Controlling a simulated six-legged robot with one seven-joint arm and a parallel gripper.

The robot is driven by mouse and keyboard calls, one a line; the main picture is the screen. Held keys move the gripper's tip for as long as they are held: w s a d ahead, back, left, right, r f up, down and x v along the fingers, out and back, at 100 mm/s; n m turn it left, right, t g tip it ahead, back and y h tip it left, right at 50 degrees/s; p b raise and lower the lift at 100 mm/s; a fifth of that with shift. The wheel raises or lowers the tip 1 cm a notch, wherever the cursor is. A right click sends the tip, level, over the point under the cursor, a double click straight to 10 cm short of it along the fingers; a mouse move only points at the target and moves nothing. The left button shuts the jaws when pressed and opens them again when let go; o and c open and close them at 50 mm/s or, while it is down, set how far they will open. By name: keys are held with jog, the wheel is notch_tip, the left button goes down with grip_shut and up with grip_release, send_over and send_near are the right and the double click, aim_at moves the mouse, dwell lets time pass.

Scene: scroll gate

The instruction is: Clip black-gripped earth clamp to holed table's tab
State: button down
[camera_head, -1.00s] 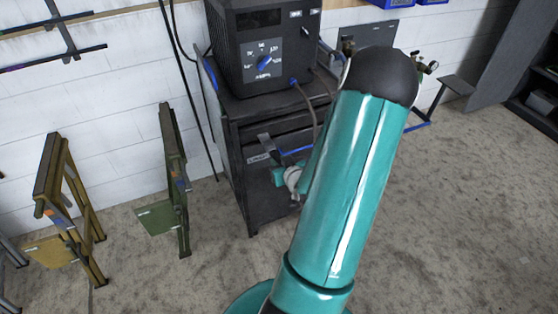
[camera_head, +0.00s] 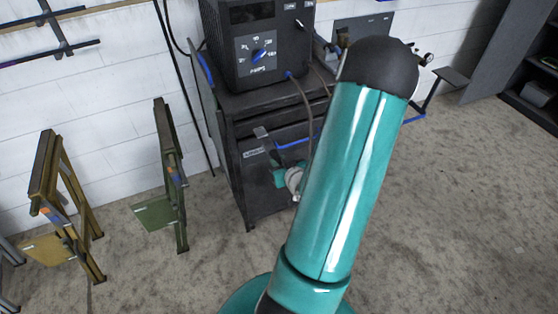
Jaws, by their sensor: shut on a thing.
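My teal arm crosses the middle of the body camera view and hides much of what lies behind it. Its far end bends back to a small teal and white wrist in front of the black cart. My gripper (camera_head: 272,158) is small and dark against the cart there, and its fingers are hard to make out. It is shut on what looks like the black-gripped earth clamp (camera_head: 263,134), whose grey metal end sticks up; its black grips blend into the cart. I cannot make out the holed table or its tab.
A black welding machine (camera_head: 257,50) stands on the black cart (camera_head: 233,165) by the white wall, with cables hanging down. A yellow folded stand (camera_head: 45,180) and a green one (camera_head: 168,165) are at left.

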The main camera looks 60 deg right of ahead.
jog(key=shift+s+a, duration=0.35)
jog(key=shift+s, duration=0.25)
jog(key=shift+s+a, duration=0.3)
jog(key=shift+s, duration=0.25)
